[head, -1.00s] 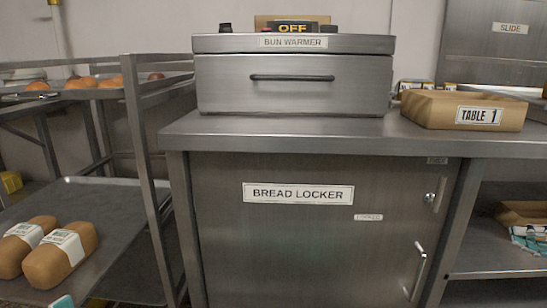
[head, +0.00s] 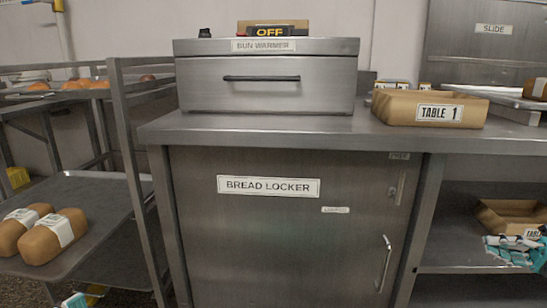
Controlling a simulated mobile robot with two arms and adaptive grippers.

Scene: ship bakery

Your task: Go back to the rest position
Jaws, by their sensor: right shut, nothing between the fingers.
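The bread locker (head: 280,225) fills the middle, with the bun warmer (head: 268,84) on its counter. A wooden Table 1 crate (head: 390,108) stands to the right. A rack tray (head: 95,185) with wrapped loaves (head: 58,237) is at left.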

